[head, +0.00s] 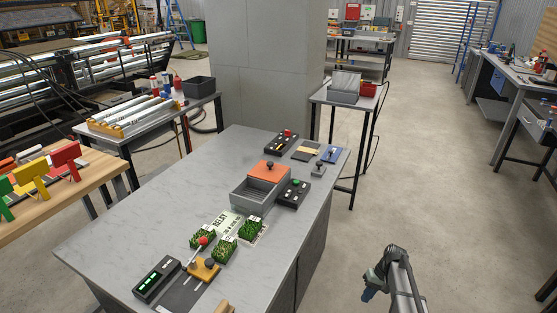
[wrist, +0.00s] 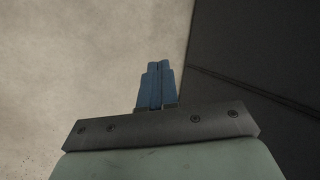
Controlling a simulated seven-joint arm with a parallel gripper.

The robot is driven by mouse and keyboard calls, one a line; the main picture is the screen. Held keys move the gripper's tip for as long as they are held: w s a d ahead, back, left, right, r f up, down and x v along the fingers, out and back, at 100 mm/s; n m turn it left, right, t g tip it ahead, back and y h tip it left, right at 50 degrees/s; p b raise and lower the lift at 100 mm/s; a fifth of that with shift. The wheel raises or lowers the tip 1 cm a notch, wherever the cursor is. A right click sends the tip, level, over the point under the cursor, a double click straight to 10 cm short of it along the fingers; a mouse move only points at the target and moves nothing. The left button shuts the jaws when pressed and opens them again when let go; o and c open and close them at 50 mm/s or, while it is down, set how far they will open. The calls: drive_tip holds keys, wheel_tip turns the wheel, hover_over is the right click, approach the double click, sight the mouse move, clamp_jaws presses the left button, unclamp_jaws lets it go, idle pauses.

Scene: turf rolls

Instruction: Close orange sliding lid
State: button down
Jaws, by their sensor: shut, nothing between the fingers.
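My gripper (head: 369,294) is off the right side of the table, well apart from the lid. In the wrist view my gripper's blue fingers (wrist: 158,72) are together with nothing between them. The wrist view shows only floor and a dark surface beyond them, not the lid.
A dark button box (head: 292,193) stands right beside the grey box. Green turf rolls (head: 250,227) lie nearer, with a red-knobbed lever (head: 203,241). Another control box (head: 281,143) and small plates stand behind the lid. The table's (head: 130,225) left side is clear.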

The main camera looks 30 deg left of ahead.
drive_tip(key=w+a+r+n+y, duration=0.1)
drive_tip(key=w+a+r, duration=0.3)
drive_tip(key=w+r, duration=0.25)
drive_tip(key=w+a+r+n, duration=0.1)
drive_tip(key=w+a+r, duration=0.3)
drive_tip(key=w+r, duration=0.25)
drive_tip(key=w+a+r+n+y, duration=0.15)
drive_tip(key=w+a+r, duration=0.25)
drive_tip(key=a+r, duration=0.4)
drive_tip(key=w+a+r+n, duration=0.3)
drive_tip(key=w+a+r, duration=0.25)
drive_tip(key=r, duration=0.45)
drive_tip(key=w+a+r+n, duration=0.2)
drive_tip(key=w+a+r, duration=0.1)
drive_tip(key=a+r, duration=0.5)
drive_tip(key=s+a+r+n, duration=0.1)
drive_tip(key=a+r+n, duration=0.3)
drive_tip(key=a+r, duration=0.5)
approach(279, 166)
drive_tip(key=a+f, duration=0.3)
drive_tip(key=f, duration=0.1)
drive_tip(key=shift+s+a+f+m+y, duration=0.15)
drive_tip(key=shift+s+a, duration=0.2)
drive_tip(key=shift+s, duration=0.25)
drive_tip(key=shift+s+a+f+m+y, duration=0.15)
drive_tip(key=shift+s+a, duration=0.15)
drive_tip(key=shift+s, duration=0.25)
drive_tip(key=shift+s+a, duration=0.2)
drive_tip(key=shift+s, duration=0.35)
